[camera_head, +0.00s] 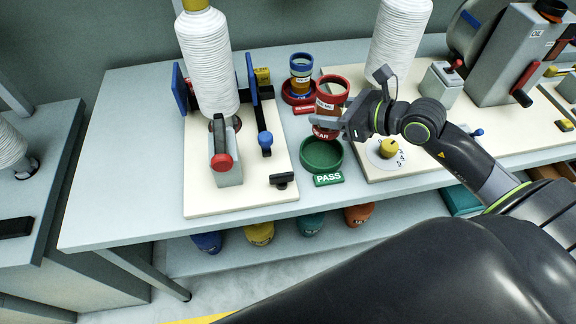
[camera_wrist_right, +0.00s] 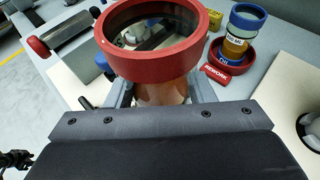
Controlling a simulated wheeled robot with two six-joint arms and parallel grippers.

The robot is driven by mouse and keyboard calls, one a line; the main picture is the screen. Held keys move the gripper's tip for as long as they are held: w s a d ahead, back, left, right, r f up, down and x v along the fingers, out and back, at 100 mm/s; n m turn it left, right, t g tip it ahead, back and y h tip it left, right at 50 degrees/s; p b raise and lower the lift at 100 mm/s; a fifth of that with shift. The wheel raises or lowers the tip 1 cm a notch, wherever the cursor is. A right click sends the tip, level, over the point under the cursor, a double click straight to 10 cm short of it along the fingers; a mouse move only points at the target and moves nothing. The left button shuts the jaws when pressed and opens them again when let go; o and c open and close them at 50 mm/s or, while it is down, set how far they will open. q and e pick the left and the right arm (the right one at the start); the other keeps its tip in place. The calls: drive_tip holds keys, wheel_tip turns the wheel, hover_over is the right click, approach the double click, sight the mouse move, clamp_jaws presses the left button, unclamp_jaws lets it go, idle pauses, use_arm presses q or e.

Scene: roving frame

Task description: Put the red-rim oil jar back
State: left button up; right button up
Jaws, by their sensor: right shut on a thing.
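The red-rim oil jar (camera_head: 330,97) is held upright by my right gripper (camera_head: 345,122), with a pale label and dark red-brown contents. In the right wrist view its red rim (camera_wrist_right: 165,63) faces the camera, and the gripper's fingers close on both sides of its body below the rim. In the head view its lower end shows just behind the green PASS dish (camera_head: 305,163), which looks empty. A blue-rim jar (camera_head: 300,62) stands in the red REWORK dish (camera_head: 287,96), also seen in the right wrist view (camera_wrist_right: 246,61). My left gripper is out of view.
A winding fixture with a white thread cone (camera_head: 207,60) stands on a board at left, a second cone (camera_head: 398,40) behind my right arm. A grey OIL machine (camera_head: 510,60) is at right. Several coloured containers (camera_head: 260,233) sit on the shelf below.

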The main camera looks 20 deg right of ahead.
sight(337, 131)
wheel_tip(337, 131, down, 6)
drive_tip(key=shift+w+f+b, duration=0.1)
drive_tip(key=shift+b, duration=0.25)
drive_tip(key=shift+f+b, duration=0.3)
drive_tip(key=shift+f, duration=1.7)
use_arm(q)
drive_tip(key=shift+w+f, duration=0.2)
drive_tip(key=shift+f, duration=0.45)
use_arm(e)
drive_tip(key=shift+f, duration=0.15)
drive_tip(key=o, duration=1.1)
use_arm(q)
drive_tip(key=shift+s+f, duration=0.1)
use_arm(e)
drive_tip(key=shift+o, duration=0.2)
